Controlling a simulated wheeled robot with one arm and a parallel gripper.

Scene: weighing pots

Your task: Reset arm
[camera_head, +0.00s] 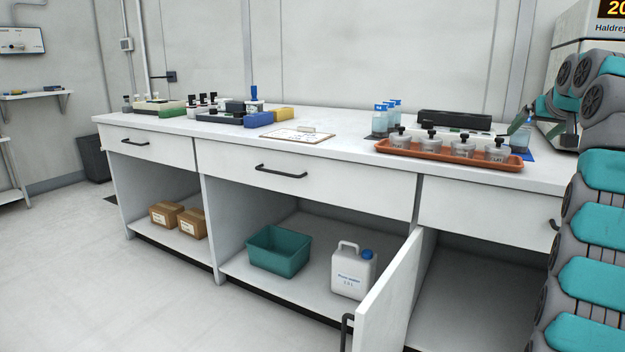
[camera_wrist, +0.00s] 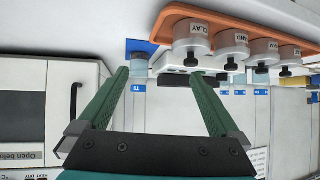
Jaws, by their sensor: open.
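My gripper (camera_wrist: 160,75) is open and empty, its two green fingers spread apart in the wrist view. In the head view my arm is at the right edge, and part of a green finger (camera_head: 520,123) shows above the right end of the bench. Several lidded pots (camera_head: 462,150) with black knobs stand in a row on an orange tray (camera_head: 448,164). The wrist view shows the tray upside down (camera_wrist: 250,22), with one pot labelled CLAY (camera_wrist: 191,42). The fingers touch no pot. A white device (camera_wrist: 178,62) shows beyond the fingertips.
A cabinet door (camera_head: 388,300) stands open below the bench. A clipboard (camera_head: 300,135), blue-capped bottles (camera_head: 380,120) and a blue mat (camera_head: 527,153) are on the bench. A white machine (camera_wrist: 30,110) is close left in the wrist view. The floor at left is clear.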

